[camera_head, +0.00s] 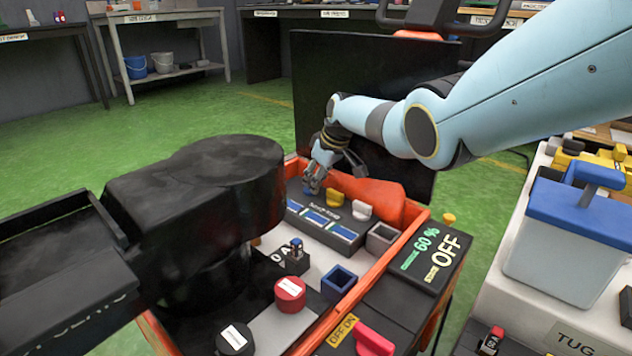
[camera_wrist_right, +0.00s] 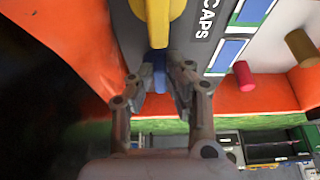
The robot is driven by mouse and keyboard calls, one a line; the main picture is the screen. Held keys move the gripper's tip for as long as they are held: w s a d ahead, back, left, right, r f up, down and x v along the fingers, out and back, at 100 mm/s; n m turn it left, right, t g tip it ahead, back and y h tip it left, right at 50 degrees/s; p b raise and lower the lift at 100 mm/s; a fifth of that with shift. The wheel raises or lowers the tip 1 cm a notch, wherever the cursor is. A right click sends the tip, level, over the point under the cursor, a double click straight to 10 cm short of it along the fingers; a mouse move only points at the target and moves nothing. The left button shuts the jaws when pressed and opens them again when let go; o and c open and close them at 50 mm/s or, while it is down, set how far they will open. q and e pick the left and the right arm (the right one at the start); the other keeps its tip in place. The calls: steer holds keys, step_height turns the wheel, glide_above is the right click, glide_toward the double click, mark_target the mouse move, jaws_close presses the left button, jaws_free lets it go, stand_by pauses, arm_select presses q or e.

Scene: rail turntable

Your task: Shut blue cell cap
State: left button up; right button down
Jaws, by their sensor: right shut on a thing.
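The right gripper (camera_head: 312,186) is over the far left end of the grey cap block (camera_head: 318,227), in the orange-rimmed tray. In the right wrist view the right gripper (camera_wrist_right: 158,92) has its fingers on both sides of the blue cap (camera_wrist_right: 158,74) and is shut on it. The cap still meets the block marked CAPS. In the head view the fingers mostly hide the blue cap. A yellow cap (camera_head: 334,197) stands right beside it and also shows in the right wrist view (camera_wrist_right: 158,18). A white cap (camera_head: 362,210) is further along. The left gripper is not in view.
The orange tray rim (camera_head: 398,243) runs close around the block. A red-orange object (camera_head: 370,192) lies behind the caps. A display reading 60 % and OFF (camera_head: 432,254) stands at the right. A large black body (camera_head: 205,190) fills the left side.

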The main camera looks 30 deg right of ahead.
steer(key=c, duration=1.3)
jaws_free()
steer(key=shift+r, duration=0.1)
steer(key=v, duration=1.1)
steer(key=shift+s+r, duration=0.15)
steer(key=shift+r, duration=0.2)
